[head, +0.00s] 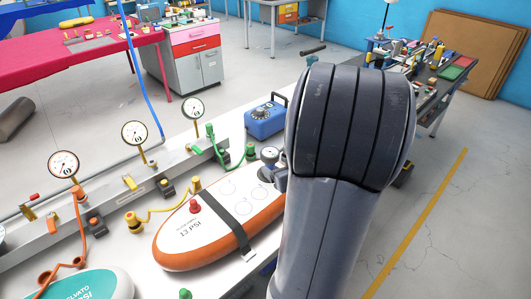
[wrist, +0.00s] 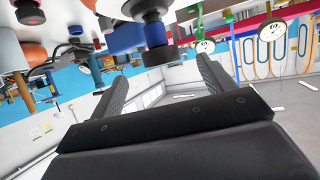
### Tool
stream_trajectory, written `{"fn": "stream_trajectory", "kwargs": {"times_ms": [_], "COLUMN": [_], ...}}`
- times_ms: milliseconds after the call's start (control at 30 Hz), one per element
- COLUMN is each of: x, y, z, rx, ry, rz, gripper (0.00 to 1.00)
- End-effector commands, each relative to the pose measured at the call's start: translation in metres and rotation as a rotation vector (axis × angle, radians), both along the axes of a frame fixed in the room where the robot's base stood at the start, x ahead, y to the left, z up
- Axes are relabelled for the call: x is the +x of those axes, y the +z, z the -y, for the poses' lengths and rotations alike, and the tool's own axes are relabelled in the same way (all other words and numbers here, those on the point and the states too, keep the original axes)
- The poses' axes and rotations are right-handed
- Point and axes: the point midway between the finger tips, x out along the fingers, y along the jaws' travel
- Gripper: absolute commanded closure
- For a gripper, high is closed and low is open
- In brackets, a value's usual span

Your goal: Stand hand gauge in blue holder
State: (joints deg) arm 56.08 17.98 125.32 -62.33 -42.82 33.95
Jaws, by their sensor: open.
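A small dark round gauge (head: 270,155), which looks like the hand gauge, is at the far end of the orange and white board, beside my arm. I cannot tell whether it stands on the board or behind it. The wrist view looks upside down.
The orange and white board (head: 205,250) lies on the white bench with a black strap across it. A blue box with a dial (head: 265,119) stands behind it. Several dial gauges (head: 134,132) rise from a metal rail at the left. Coloured hoses cross the bench.

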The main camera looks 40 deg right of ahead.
Motion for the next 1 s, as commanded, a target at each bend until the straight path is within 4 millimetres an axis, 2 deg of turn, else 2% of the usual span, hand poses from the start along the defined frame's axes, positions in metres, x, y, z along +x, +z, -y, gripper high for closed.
{"fn": "stream_trajectory", "kwargs": {"times_ms": [133, 400, 667, 1000], "x": [0.002, 0.038, 0.055, 0.093], "y": [-0.002, -0.017, -0.023, -0.037], "z": [0.004, 0.012, 0.016, 0.025], "rx": [0.019, 0.019, 0.02, 0.018], "ry": [0.018, 0.021, 0.019, 0.02], "rz": [0.023, 0.024, 0.022, 0.022], "gripper": [0.23, 0.23, 0.23, 0.23]}}
